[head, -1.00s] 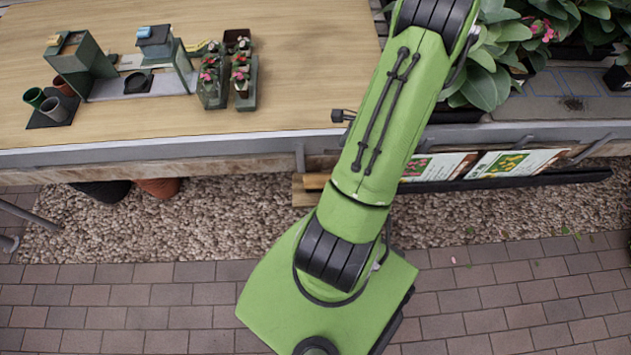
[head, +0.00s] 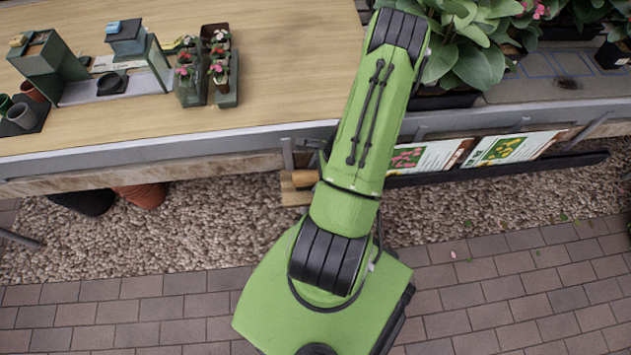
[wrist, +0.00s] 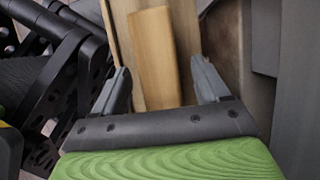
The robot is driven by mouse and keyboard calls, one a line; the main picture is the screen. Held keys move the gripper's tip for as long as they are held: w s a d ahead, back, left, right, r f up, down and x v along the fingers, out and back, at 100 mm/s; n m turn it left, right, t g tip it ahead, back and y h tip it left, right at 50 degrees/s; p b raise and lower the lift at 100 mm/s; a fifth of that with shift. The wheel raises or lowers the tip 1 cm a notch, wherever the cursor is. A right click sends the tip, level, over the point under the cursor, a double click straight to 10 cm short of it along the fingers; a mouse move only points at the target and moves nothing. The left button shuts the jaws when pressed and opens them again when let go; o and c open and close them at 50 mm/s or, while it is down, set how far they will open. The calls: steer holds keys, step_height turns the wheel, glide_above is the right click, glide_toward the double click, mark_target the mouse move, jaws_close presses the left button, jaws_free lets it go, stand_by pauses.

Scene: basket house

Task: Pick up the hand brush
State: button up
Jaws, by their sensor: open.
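My gripper (wrist: 160,70) is open in the wrist view, with one grey finger on each side. A light wooden piece (wrist: 153,45), which may be the hand brush, lies lengthwise between the fingers. They look apart from it, though I cannot tell the depth. It rests on or above darker wooden boards (wrist: 119,35). No bristles show. In the head view a small wooden piece (head: 304,179) shows just below the table's front edge, partly hidden by my arm. My gripper is hidden there behind my arm.
The wooden table (head: 130,123) has a grey front edge. Potted flowers (head: 205,70) and small green stands stand at its back left. Leafy plants (head: 470,45) and picture signs (head: 425,157) are to the right. Gravel (head: 215,225) and paving lie below.

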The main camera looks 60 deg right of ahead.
steer(key=shift+w+a+f, duration=0.15)
steer(key=shift+f, duration=0.55)
steer(key=shift+f, duration=0.25)
steer(key=c, duration=1.1)
